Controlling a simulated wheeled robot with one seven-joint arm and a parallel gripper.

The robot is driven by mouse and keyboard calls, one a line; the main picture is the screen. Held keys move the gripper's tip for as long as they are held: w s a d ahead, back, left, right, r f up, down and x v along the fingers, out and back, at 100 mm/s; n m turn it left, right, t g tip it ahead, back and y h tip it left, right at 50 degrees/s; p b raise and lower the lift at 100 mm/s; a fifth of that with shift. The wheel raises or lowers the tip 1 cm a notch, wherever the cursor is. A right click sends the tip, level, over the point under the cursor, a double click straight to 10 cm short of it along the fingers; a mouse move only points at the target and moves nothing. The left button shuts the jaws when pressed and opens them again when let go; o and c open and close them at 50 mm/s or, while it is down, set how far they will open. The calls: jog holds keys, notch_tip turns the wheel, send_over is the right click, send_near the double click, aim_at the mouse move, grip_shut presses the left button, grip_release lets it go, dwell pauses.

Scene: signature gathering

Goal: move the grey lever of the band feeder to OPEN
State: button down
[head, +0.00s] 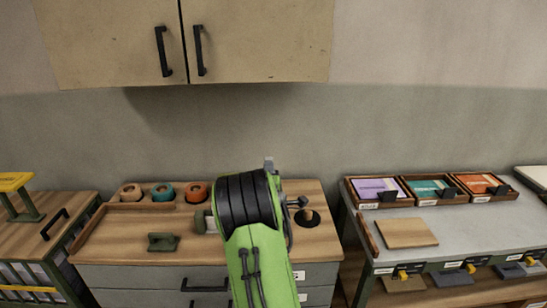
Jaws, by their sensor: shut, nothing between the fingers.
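My green and black arm (245,205) rises in front of the wooden-topped cabinet and covers the middle of its top. A small grey upright piece (269,164) shows just above the arm. I cannot tell whether it is the feeder's grey lever, and no OPEN mark can be read. A dark knob on a short rod (298,202) sticks out to the right of the arm, and a grey-olive rounded piece (201,221) shows to its left. The band feeder's body cannot be made out and may be behind the arm. My gripper's fingers are hidden.
Several tape-like rolls (163,192) stand at the back left of the wooden top (120,240). A dark green block (163,242) lies in front. A grey bench (460,230) with card trays stands right. A wall cupboard (110,45) hangs above.

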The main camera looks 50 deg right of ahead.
aim_at(268, 158)
jog(key=r+p, duration=0.1)
jog(key=p, duration=0.2)
jog(key=w+r+g+y+p, duration=0.1)
jog(key=p, duration=0.3)
jog(key=shift+d, duration=0.4)
jog(key=d+g+y+p, duration=0.1)
jog(key=p, duration=0.3)
jog(key=shift+w+r+y, duration=0.1)
jog(key=shift+w+y, duration=0.2)
jog(key=shift+w, duration=0.1)
jog(key=shift+w+d+g+p, duration=0.2)
jog(key=shift+g+p, duration=0.1)
jog(key=shift+p, duration=0.55)
jog(key=shift+x, duration=0.8)
jog(key=shift+b, duration=0.3)
jog(key=shift+w+r, duration=0.1)
jog(key=shift+w, duration=0.05)
